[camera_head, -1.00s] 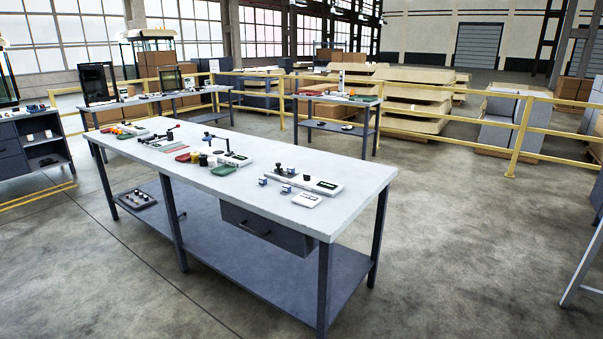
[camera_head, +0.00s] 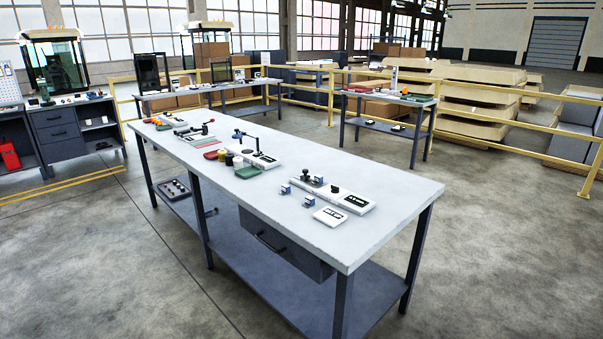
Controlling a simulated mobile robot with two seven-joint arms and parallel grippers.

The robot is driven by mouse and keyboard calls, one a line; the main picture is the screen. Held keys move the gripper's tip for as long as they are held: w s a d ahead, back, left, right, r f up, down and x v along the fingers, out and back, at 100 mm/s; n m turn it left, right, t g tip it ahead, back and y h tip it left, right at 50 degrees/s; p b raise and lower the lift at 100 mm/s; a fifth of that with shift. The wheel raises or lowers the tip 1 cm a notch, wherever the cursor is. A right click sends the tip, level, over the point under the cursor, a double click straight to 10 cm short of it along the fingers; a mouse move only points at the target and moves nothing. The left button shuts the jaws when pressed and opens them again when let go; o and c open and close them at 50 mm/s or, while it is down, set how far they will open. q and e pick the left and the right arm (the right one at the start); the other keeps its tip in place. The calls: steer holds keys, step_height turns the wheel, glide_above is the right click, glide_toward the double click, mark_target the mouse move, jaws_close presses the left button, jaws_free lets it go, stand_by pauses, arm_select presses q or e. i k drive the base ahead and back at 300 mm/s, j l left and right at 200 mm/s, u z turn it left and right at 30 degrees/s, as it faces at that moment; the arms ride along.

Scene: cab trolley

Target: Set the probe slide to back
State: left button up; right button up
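A long light-topped workbench (camera_head: 400,200) stands in front of me with several small devices on it. Near its right end is a white device with a dark knob and a dark label (camera_head: 358,201). Small blue-and-white blocks (camera_head: 286,189) and a flat white plate (camera_head: 329,217) lie beside it. Further left is another white device with a black lever (camera_head: 265,160). I cannot tell which of these is the probe slide, nor its setting; they are too small. Neither of my grippers is in view.
A dark drawer (camera_head: 270,240) hangs under the bench top, above a lower shelf (camera_head: 375,290). Another table (camera_head: 385,128) stands behind. A yellow railing (camera_head: 480,115) runs across the back. Dark cabinets (camera_head: 62,135) stand at the left. The concrete floor to the right is open.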

mark_target(304, 177)
steer(key=i+j, duration=0.65)
steer(key=j, duration=0.2)
steer(key=i+j+u, duration=0.1)
steer(key=i+j, duration=0.6)
steer(key=j, duration=0.1)
